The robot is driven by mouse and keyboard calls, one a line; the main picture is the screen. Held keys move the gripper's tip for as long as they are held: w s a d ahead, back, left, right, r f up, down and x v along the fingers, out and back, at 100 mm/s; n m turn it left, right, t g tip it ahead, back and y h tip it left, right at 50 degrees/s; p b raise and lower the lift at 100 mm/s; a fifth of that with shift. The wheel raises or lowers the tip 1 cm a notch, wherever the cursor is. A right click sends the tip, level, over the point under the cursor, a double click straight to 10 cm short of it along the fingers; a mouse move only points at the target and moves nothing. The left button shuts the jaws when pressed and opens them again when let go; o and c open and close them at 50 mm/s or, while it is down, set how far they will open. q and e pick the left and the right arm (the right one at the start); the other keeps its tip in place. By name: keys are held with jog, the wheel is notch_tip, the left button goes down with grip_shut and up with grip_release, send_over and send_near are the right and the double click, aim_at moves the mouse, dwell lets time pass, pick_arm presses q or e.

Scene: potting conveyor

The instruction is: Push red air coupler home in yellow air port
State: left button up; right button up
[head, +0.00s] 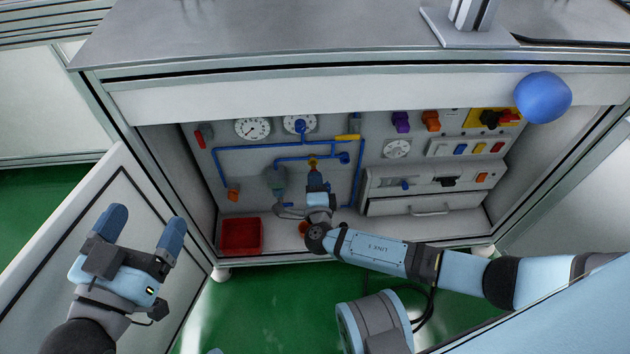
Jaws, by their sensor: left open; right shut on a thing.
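The yellow air port (313,160) shows as a small yellow fitting on the back panel of the open cabinet, among blue pipes. My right gripper (315,177) reaches into the cabinet with its blue fingers directly below the port. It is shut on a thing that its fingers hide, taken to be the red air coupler. I cannot make out the coupler itself or tell how far it sits in the port. My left gripper (141,226) is open and empty, outside the cabinet in front of the open door at left.
A red bin (241,236) stands on the cabinet floor at left. Gauges (252,128), blue pipes (250,148) and a drawer (430,205) surround the work spot. A blue ball-shaped thing (543,97) is at the upper right. The open door (60,260) borders the left side.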

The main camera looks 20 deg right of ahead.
jog(key=shift+p, duration=0.3)
dwell(0.5)
jog(key=shift+p, duration=0.35)
dwell(0.6)
jog(key=shift+p, duration=0.45)
jog(key=shift+x, duration=1.5)
jog(key=o, duration=1)
